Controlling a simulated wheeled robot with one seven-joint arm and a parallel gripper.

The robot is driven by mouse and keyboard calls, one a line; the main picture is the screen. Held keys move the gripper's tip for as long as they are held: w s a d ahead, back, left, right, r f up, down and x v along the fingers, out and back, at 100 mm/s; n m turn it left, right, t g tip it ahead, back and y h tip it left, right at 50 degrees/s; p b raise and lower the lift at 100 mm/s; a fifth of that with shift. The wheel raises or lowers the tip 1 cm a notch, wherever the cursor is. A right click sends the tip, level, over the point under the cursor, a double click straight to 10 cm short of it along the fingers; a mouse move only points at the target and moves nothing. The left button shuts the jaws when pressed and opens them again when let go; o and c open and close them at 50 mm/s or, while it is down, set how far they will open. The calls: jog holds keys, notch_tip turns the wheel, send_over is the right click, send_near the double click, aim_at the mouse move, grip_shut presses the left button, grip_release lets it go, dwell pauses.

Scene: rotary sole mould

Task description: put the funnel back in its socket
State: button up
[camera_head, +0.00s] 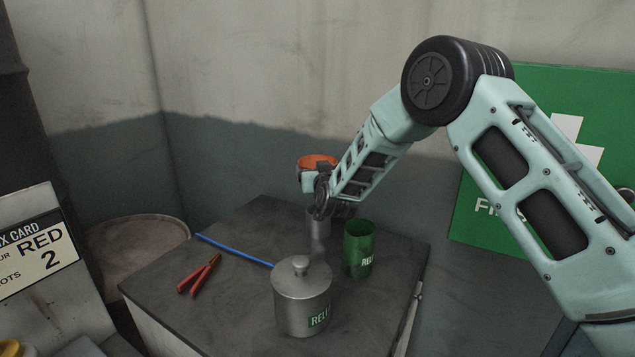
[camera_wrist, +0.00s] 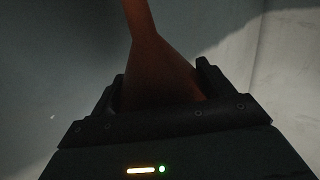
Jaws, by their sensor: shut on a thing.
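The orange funnel (camera_head: 318,160) shows in the head view above the far part of the dark table, partly hidden by my arm. In the wrist view the funnel (camera_wrist: 158,60) is dark orange, its wide part between the fingers and its narrow stem pointing away from them. My gripper (camera_wrist: 160,88) is shut on the funnel's cone; it also shows small in the head view (camera_head: 322,196), over the table. A grey metal cylinder (camera_head: 317,220) stands just below the gripper, partly hidden. I cannot tell whether it is the socket.
A lidded metal pot (camera_head: 302,299) stands at the table's front, and a green cup (camera_head: 359,250) right of the cylinder. Red-handled pliers (camera_head: 198,276) and a blue rod (camera_head: 232,249) lie on the left. A round drum (camera_head: 135,247) stands beyond the table (camera_head: 235,305).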

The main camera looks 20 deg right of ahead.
jog(key=h, duration=0.1)
jog(key=m+h, duration=0.2)
jog(key=shift+w+r+g+b, duration=0.2)
jog(key=shift+w+g+b, duration=0.05)
jog(key=shift+g+b, duration=0.05)
jog(key=shift+d+m+h, duration=0.1)
jog(key=shift+m+h, duration=0.6)
jog(key=shift+h, duration=0.2)
jog(key=shift+s+f+m+g+h+b, duration=0.25)
jog(key=shift+m+g+h+b, duration=0.3)
jog(key=shift+h, duration=0.35)
jog(key=m+h, duration=0.1)
jog(key=s+f+m+g+h, duration=0.2)
jog(key=shift+s+a+b, duration=0.1)
jog(key=shift+a+b, duration=0.15)
jog(key=shift+b, duration=0.1)
jog(key=shift+m+g+h, duration=0.45)
jog(key=shift+g+h, duration=0.2)
jog(key=shift+h, duration=0.15)
jog(key=shift+s+a+f+b, duration=0.1)
jog(key=shift+s+f+b, duration=0.1)
jog(key=shift+f+b, duration=0.55)
jog(key=shift+s+f+b, duration=0.15)
jog(key=shift+f+b, duration=0.15)
jog(key=shift+f, duration=0.9)
jog(key=shift+s+a+f+b, duration=0.1)
jog(key=shift+s+f+b, duration=0.1)
jog(key=shift+f+b, duration=0.55)
jog(key=shift+f, duration=0.2)
jog(key=o, duration=0.9)
